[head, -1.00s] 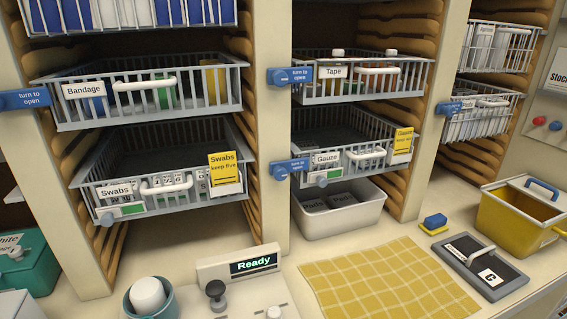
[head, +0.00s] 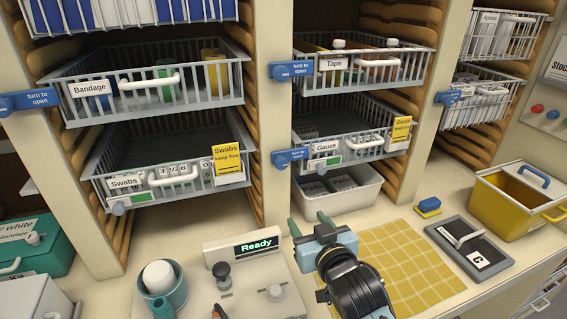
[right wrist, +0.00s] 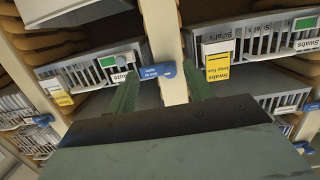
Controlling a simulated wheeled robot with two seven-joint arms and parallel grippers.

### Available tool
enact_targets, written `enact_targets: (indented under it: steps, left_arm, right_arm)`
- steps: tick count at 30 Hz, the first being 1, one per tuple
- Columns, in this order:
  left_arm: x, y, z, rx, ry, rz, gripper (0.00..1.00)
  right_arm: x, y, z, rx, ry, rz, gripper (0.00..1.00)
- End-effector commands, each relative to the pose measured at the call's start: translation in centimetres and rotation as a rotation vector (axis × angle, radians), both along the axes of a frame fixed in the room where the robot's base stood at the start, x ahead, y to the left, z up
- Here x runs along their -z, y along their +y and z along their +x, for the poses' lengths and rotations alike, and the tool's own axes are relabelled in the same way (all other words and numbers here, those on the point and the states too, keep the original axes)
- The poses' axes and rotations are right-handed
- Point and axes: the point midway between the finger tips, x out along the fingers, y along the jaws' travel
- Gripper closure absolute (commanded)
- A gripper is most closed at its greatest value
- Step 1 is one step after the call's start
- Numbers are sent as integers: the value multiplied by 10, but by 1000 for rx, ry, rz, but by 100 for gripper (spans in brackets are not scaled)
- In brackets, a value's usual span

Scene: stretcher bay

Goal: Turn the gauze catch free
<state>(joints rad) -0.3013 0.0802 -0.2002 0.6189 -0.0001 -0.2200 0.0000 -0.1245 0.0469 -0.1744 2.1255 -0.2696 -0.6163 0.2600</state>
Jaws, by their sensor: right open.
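The gauze catch (head: 290,157) is a blue "turn to open" lever on the post left of the gauze basket (head: 345,148). It lies roughly level, its end over the basket's left front edge. It also shows in the right wrist view (right wrist: 157,71), beyond the fingers. My right gripper (head: 309,224) is open and empty, in front of and below the catch, apart from it. Its two green fingers (right wrist: 162,92) point toward the post.
The tape catch (head: 290,71) is above on the same post. A white bin (head: 340,203) stands below the gauze basket. The swabs basket (head: 165,180) is left of the post. The "Ready" console (head: 255,245), yellow cloth (head: 400,265) and yellow bin (head: 500,205) are on the counter.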

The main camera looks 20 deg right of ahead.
Motion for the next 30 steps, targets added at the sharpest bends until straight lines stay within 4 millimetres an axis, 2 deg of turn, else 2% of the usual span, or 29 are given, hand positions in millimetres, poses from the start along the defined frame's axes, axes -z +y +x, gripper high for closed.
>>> enact_targets:
  steps: [1,3,6,11,24,30]
  left_arm:
    - [-3,0,0,0,0,0,65]
    - [-3,0,0,0,0,0,65]
    - [-4,0,0,0,0,1,65]
    - [-8,0,0,-1,0,1,65]
    - [-19,0,2,-1,-2,0,65]
    - [-20,0,2,-1,-2,0,65]
  right_arm:
    - [-23,3,8,-5,-70,7,48]
    - [-41,6,14,-11,-132,14,48]
    - [-52,7,20,-15,-171,17,48]
    - [-53,8,39,-16,-173,17,48]
    - [-52,11,118,-15,-169,18,48]
    - [-51,11,141,-15,-169,18,48]
